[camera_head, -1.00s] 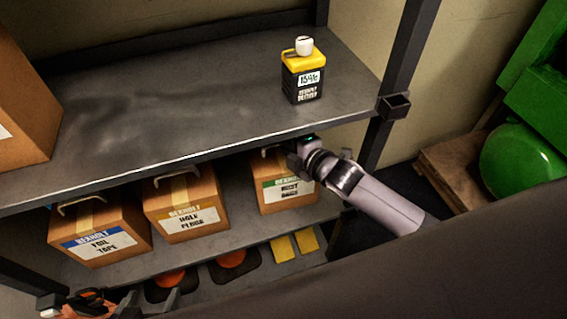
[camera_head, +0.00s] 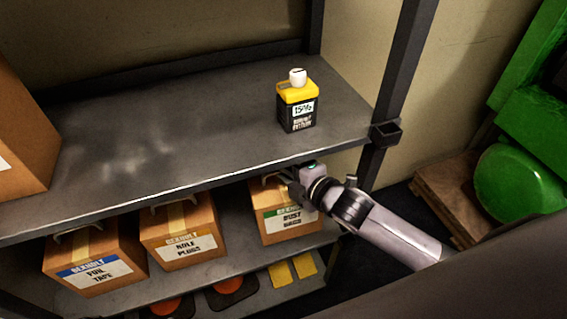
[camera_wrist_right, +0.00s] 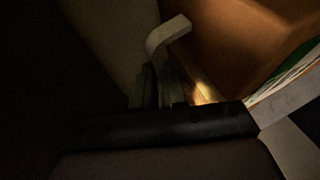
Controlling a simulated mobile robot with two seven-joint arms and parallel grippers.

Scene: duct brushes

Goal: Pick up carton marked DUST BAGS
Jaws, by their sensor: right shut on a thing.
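The carton marked DUST BAGS (camera_head: 290,228) is a brown box with a green-banded label. It stands at the right end of the lower shelf. My right gripper (camera_head: 284,178) is at its top and is shut on the carton's handle; in the head view the gripper hides part of this. In the dark right wrist view the fingers (camera_wrist_right: 158,88) are close together at the pale handle (camera_wrist_right: 168,36), with the carton's brown side (camera_wrist_right: 235,40) to the right. My left gripper is not in view.
Cartons marked HOLE PLUGS (camera_head: 180,240) and FOIL TAPE (camera_head: 95,262) stand to the left on the lower shelf (camera_head: 235,235). The upper shelf (camera_head: 190,120) overhangs them, carrying a yellow-topped black bottle (camera_head: 297,105). A dark post (camera_head: 395,90) stands at the right.

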